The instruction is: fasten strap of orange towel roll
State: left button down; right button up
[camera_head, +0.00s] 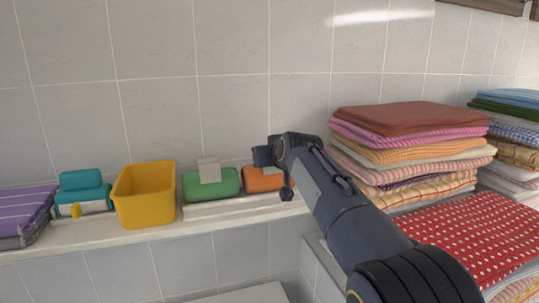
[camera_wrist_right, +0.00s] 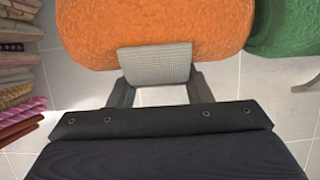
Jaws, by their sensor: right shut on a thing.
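The orange towel roll (camera_head: 260,181) lies on the ledge by the tiled wall, partly hidden behind my right gripper (camera_head: 274,168). In the right wrist view the orange roll (camera_wrist_right: 150,20) fills the top middle. A light grey woven strap (camera_wrist_right: 155,66) hangs from its edge toward me. My right gripper (camera_wrist_right: 160,92) is shut on this strap, with one finger at each side of it. The roll's far side is hidden. My left gripper is not in view.
A green roll (camera_head: 200,186) with its grey strap (camera_head: 209,170) sticking up lies left of the orange one. Further left are a yellow bin (camera_head: 146,207), teal rolls (camera_head: 80,181) and purple towels (camera_head: 22,214). Folded towel stacks (camera_head: 408,148) stand at the right, close to my right arm.

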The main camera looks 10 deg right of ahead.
jog(key=shift+w+f+g, duration=0.15)
jog(key=shift+f+g, duration=0.1)
jog(key=shift+g, duration=0.45)
jog(key=o, duration=1)
jog(key=shift+s+r, duration=0.15)
jog(key=shift+s, duration=0.15)
jog(key=b+v, duration=0.3)
jog(key=v, duration=0.4)
